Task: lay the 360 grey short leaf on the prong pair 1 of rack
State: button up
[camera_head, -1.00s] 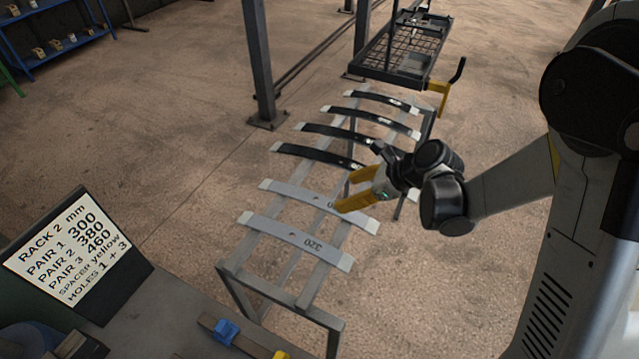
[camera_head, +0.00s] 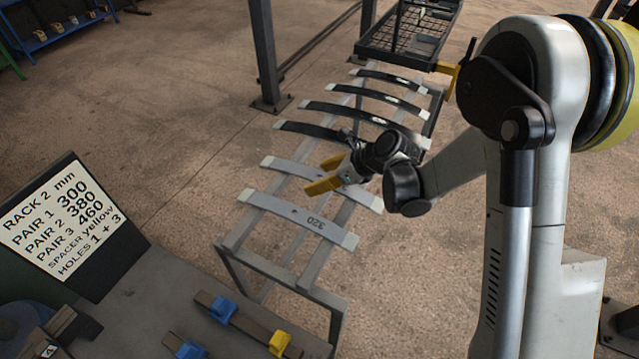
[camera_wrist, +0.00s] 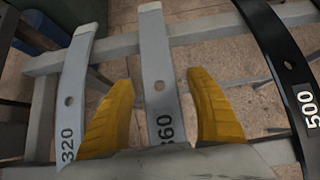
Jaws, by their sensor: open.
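The grey 360 leaf (camera_wrist: 155,62) runs up the middle of the wrist view, with a hole and the number near my gripper. It also shows in the head view as the second leaf from the front (camera_head: 287,168), partly covered by my gripper (camera_head: 325,176). My gripper is open and its two yellow fingers (camera_wrist: 160,112) stand on either side of the leaf. I see no clear contact with it. The leaf lies across the grey stand's rails. I cannot make out the rack's prong pair 1.
The grey 320 leaf (camera_head: 297,222) lies in front, left in the wrist view. A black leaf marked 500 (camera_wrist: 285,62) lies to the right there. Several black leaves lie farther back. A sign (camera_head: 62,222) lists pair 1 as 300. Blue and yellow blocks (camera_head: 222,309) sit on the front bench.

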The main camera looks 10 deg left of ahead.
aim_at(320, 176)
jog(key=shift+r, duration=0.1)
grip_shut()
jog(key=shift+r, duration=0.1)
notch_tip(320, 176, up, 4)
jog(key=p, duration=0.3)
jog(key=shift+r, duration=0.2)
jog(key=w+a+r+p, duration=0.2)
jog(key=w+r+p, duration=0.2)
jog(key=w, duration=0.7)
jog(key=shift+w+r, duration=0.25)
jog(key=shift+r, duration=0.95)
